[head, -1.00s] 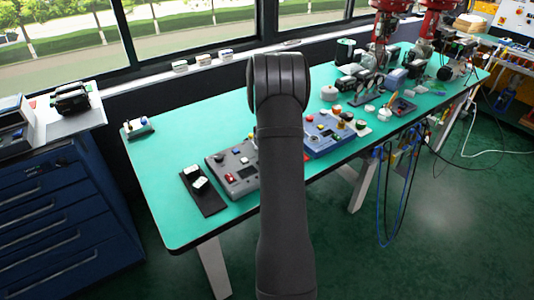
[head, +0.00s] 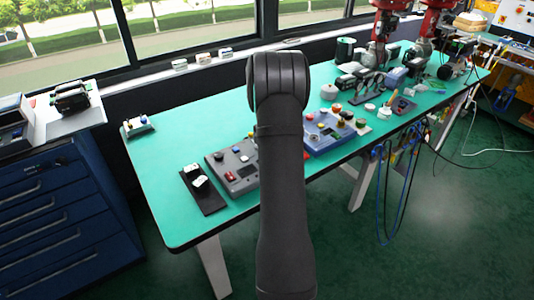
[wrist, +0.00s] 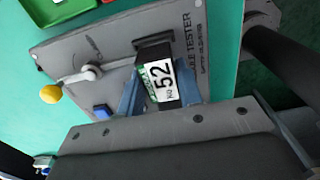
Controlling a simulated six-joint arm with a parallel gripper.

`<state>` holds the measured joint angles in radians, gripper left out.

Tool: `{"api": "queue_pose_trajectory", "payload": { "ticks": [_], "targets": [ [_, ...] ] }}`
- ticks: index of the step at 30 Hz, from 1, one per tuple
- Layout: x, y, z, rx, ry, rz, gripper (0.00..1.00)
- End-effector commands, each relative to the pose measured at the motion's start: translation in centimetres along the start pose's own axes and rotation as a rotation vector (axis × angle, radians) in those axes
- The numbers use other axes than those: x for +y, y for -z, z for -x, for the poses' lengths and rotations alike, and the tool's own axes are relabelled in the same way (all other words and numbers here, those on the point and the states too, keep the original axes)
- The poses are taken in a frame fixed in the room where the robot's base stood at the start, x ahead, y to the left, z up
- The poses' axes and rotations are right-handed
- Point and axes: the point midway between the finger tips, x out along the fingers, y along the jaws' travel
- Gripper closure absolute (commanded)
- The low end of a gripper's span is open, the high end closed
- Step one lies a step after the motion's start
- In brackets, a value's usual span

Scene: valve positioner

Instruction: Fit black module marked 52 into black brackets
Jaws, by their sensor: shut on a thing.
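My gripper (wrist: 158,88) has two blue fingers, one on each side of a black module (wrist: 153,50) with a white and green label reading 52. It is shut on this module. In the wrist view the module is over a grey panel (wrist: 118,35) lettered "…LE TESTER", beside a lever. I cannot tell whether it touches the panel. In the head view my arm hides the gripper and the module.
The lever has a yellow knob (wrist: 51,94); a blue button (wrist: 102,111) is near the left finger. A green tray (wrist: 72,12) lies at the upper left. In the head view, a black tray (head: 212,207) holds white-labelled modules, and a blue panel (head: 325,145) stands right of my arm.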

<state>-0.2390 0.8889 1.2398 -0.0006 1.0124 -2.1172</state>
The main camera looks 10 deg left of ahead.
Motion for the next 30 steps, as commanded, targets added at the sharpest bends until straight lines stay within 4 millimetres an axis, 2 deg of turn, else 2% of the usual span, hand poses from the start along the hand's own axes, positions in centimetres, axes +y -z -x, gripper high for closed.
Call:
{"api": "queue_pose_trajectory", "payload": {
  "ticks": [21,22,23,30],
  "targets": [
    [0.0,0.0,-1.3,0.0,0.001,0.0,0.93],
    [0.0,0.0,-1.3,0.0,0.0,0.0,0.66],
    [0.0,0.0,-1.3,0.0,0.0,0.0,0.6],
    [0.0,0.0,-1.3,0.0,0.0,0.0,0.58]
  ]
}}
